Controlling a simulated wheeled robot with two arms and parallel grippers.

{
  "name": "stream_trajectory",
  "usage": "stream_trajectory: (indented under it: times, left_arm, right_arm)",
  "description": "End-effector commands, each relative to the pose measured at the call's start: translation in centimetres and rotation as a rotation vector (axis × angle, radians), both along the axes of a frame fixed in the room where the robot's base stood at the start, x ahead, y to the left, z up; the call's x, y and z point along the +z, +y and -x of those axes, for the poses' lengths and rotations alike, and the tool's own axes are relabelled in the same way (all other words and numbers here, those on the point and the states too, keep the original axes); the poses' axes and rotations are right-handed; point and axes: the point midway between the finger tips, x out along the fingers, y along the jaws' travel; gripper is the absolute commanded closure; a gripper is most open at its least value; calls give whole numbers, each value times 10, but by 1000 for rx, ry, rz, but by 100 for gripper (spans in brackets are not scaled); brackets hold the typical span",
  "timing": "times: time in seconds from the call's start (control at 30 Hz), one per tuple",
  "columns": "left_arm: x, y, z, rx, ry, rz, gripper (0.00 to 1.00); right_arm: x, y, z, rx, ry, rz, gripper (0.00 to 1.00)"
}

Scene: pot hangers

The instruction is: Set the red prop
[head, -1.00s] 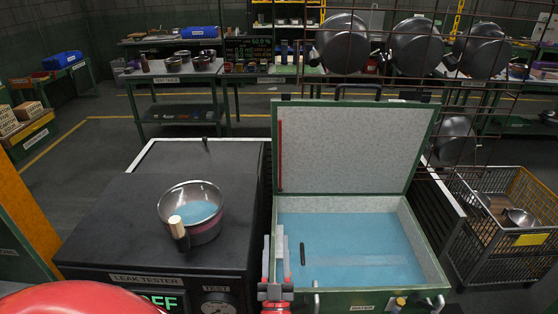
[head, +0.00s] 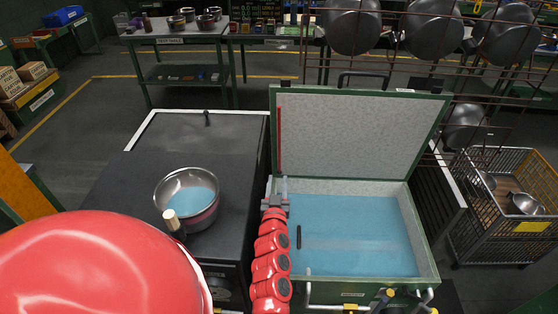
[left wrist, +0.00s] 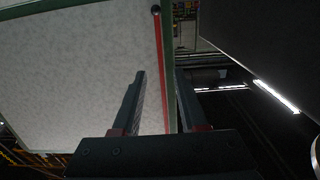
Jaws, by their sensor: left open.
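The red prop (head: 279,139) is a thin rod lying along the left edge of the raised lid (head: 350,135) of the green water tank (head: 428,245). My left gripper (head: 277,184) is open, just below the prop's lower end at the tank's back left corner. In the left wrist view its fingers (left wrist: 162,75) appear on either side of the prop, with no visible contact. Depth there is hard to tell. My right gripper is out of view.
A black leak tester (head: 135,185) with a steel pot (head: 190,203) on it stands left of the tank. Pans (head: 352,28) hang on a rack above right. A wire cart (head: 495,215) stands at the right. Blue water (head: 355,235) fills the tank.

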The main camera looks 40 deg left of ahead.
Motion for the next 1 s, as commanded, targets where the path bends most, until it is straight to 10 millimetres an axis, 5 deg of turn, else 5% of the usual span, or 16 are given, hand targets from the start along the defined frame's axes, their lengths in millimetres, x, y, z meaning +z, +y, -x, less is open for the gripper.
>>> stream_trajectory:
  times: [0.5,0.97,1.0]
  left_arm:
    - [1,41,-67,-1,0,-1,58]
    - [0,46,-74,1,0,0,58]
    - [0,46,-74,1,0,0,63]
  right_arm:
    - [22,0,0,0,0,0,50]
    - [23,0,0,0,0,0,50]
    - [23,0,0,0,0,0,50]
